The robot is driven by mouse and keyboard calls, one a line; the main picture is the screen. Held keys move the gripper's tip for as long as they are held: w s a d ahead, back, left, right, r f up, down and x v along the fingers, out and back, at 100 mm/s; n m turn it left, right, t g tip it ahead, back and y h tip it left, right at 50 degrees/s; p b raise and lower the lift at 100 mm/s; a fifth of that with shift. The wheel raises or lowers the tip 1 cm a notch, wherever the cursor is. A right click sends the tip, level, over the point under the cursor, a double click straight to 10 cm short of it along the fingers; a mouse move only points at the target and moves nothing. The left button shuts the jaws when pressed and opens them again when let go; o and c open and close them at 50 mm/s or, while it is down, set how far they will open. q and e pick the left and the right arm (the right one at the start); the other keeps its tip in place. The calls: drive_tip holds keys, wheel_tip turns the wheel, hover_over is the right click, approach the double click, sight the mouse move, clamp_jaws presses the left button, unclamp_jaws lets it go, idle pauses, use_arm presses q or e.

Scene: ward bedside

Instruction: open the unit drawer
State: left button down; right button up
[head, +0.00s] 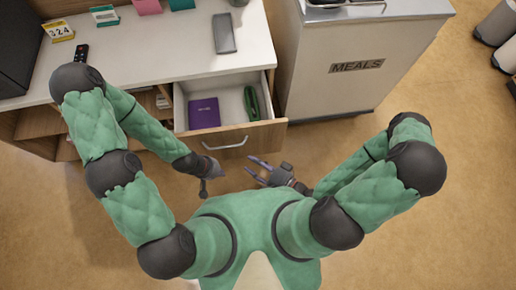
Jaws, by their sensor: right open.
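The unit drawer (262,137) stands pulled out from the wood-and-white bedside unit (160,40). Its inside shows, with a purple book (204,113) and a green object (251,103) lying in it. The silver bar handle (225,145) is on the drawer's front. My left gripper (204,188) is below and left of the handle in the head view; its fingers are too small and dark to tell open from shut. My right gripper (256,171) is open and empty, below and right of the handle, with its fingers pointing left. Both appear apart from the handle.
A grey-white MEALS cart (345,95) stands close to the right of the drawer. Open floor (440,110) lies right of the cart.

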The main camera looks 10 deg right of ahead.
drive_tip(key=shift+s+d+r, duration=0.1)
drive_tip(key=shift+s+d, duration=0.3)
drive_tip(key=shift+d, duration=0.05)
idle(0.5)
